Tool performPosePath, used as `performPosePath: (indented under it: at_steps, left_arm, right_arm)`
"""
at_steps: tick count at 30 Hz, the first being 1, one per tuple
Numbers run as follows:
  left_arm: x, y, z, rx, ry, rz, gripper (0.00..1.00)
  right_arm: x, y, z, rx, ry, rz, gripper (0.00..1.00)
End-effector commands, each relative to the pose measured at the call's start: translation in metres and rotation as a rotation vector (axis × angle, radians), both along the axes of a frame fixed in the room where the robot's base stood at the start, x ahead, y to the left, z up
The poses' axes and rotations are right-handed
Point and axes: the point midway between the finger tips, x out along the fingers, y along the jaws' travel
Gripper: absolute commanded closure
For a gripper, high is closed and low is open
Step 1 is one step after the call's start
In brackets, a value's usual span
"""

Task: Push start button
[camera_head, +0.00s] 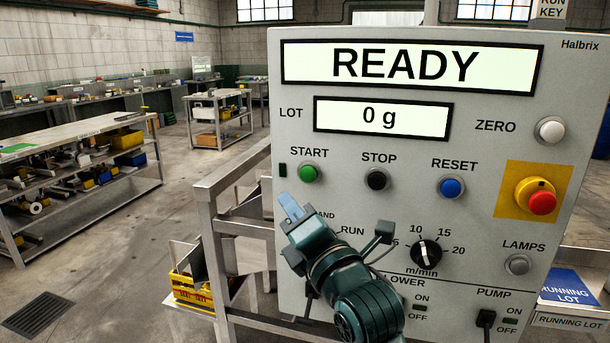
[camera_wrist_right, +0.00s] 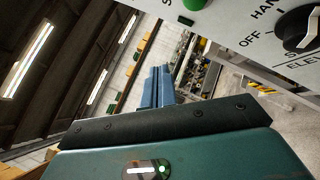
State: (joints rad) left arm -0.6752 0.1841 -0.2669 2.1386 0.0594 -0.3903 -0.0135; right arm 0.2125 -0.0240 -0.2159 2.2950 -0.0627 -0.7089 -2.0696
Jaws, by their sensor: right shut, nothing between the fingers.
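The green START button (camera_head: 308,173) sits on the grey control panel (camera_head: 350,265), under the START label and left of the black STOP button (camera_head: 376,180). My right gripper (camera_head: 289,205) is shut and empty. In the head view its blue fingertips show a little below and left of the green button, in front of the panel's left edge. I cannot tell how far they are from the panel face. In the right wrist view the shut fingers (camera_wrist_right: 160,88) point ahead, and the green button (camera_wrist_right: 194,5) is cut off at the top edge. My left gripper is not in view.
The display reads READY (camera_head: 405,65) and the lower one 0 g. A blue RESET button (camera_head: 451,187), red emergency stop (camera_head: 542,203) and speed knob (camera_head: 426,252) are on the panel. A metal frame (camera_head: 212,240) stands left of it. My right forearm covers the lower panel.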

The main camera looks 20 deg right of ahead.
Motion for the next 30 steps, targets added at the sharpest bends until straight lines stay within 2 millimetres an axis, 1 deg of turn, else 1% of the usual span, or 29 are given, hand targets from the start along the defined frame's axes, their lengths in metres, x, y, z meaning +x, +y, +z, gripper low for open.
performPosePath:
  at_steps: [5, 8, 18, 21, 25, 30]
  left_arm:
    - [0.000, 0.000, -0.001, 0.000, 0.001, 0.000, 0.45]
    - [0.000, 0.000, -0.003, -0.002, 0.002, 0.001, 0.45]
    - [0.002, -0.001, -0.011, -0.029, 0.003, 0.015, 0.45]
    - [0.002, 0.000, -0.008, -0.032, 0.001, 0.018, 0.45]
    - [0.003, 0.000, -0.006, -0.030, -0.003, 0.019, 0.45]
    - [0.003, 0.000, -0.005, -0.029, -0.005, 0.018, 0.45]
  right_arm:
    - [0.002, -0.001, -0.001, 0.001, 0.000, 0.000, 1.00]
    - [0.009, -0.005, -0.001, -0.001, 0.001, -0.001, 1.00]
    - [0.047, -0.032, -0.002, 0.001, 0.000, 0.000, 1.00]
    - [0.057, -0.038, 0.000, -0.002, 0.001, 0.001, 1.00]
    - [0.067, -0.045, -0.001, -0.002, 0.003, 0.000, 1.00]
    - [0.072, -0.049, 0.000, 0.001, 0.001, 0.001, 1.00]
